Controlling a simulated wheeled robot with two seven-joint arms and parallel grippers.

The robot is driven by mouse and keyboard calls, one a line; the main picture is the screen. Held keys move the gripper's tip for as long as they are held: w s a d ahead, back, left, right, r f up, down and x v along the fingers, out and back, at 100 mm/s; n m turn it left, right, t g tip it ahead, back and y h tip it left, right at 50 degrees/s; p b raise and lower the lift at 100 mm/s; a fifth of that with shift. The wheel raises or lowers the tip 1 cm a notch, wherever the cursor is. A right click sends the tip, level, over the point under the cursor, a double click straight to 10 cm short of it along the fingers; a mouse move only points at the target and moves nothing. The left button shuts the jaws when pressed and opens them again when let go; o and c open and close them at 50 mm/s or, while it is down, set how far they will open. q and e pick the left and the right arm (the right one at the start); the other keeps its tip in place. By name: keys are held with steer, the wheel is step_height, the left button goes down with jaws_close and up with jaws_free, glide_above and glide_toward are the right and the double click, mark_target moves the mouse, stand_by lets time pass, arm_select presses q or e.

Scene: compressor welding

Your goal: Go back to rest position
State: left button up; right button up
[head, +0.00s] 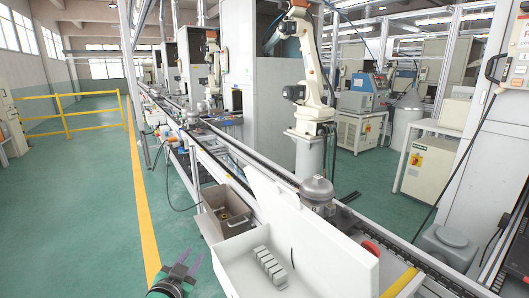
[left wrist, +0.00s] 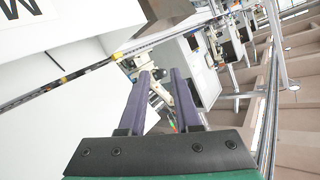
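My left gripper (head: 191,258) is at the bottom left of the head view, beside the white box and above the green floor. Its two fingers are apart and nothing shows between them. In the left wrist view the same gripper (left wrist: 160,76) has two dark purple-grey fingers spread with an empty gap. My right gripper is not in either view.
A white box (head: 240,282) with several grey blocks stands front centre. A brown bin (head: 206,221) with small parts is behind it. A grey compressor (head: 317,190) sits on the conveyor line (head: 246,150).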

arm_select(q)
steer(key=s+a+f+n+g, duration=0.2)
steer(key=s+f+g, duration=0.5)
steer(key=s, duration=0.6)
steer(key=s+a+f+n+g, duration=0.15)
steer(key=s+f+g, duration=0.25)
steer(key=s+f, duration=0.65)
steer(key=s+f+g, duration=0.1)
steer(key=s+f, duration=0.1)
steer(key=f, duration=0.9)
steer(key=s+f+g, duration=0.1)
steer(key=s+f, duration=0.2)
steer(key=f, duration=0.8)
steer(key=s+a+f, duration=0.1)
steer(key=s+f, duration=0.6)
steer(key=s, duration=0.1)
steer(key=s+a+f+g+y, duration=0.1)
steer(key=s+a+f, duration=0.1)
steer(key=s+f, duration=0.4)
steer(key=shift+s+a+f+m, duration=0.25)
steer(key=shift+s+f+m, duration=0.15)
steer(key=shift+s, duration=0.5)
